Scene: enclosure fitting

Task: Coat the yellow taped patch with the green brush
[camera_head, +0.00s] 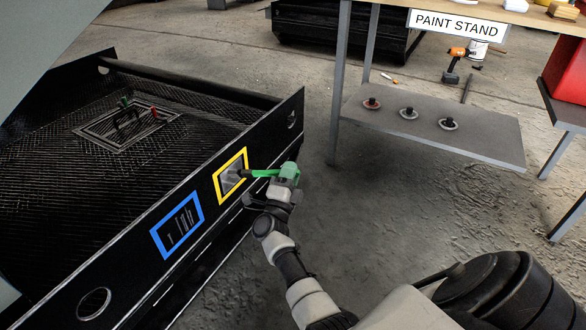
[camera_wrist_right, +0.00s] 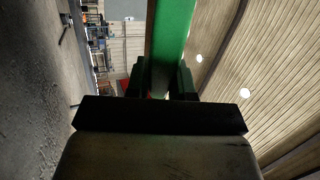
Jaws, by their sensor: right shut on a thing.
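The yellow taped patch (camera_head: 231,175) is a yellow frame around a grey area on the side wall of the black enclosure (camera_head: 120,232). My right gripper (camera_head: 284,181) is shut on the green brush (camera_head: 265,173), whose handle points left toward the patch. The dark brush tip is at the patch's right part; I cannot tell whether it touches. In the right wrist view the green handle (camera_wrist_right: 170,40) runs up between the fingers of my right gripper (camera_wrist_right: 160,82). My left gripper is not in view.
A blue taped frame (camera_head: 177,225) is on the same wall, left of the yellow one. A grey shelf (camera_head: 390,135) with several round pieces stands at the right under the paint stand sign (camera_head: 457,24). An orange drill (camera_head: 456,62) is behind it. Floor between enclosure and shelf is clear.

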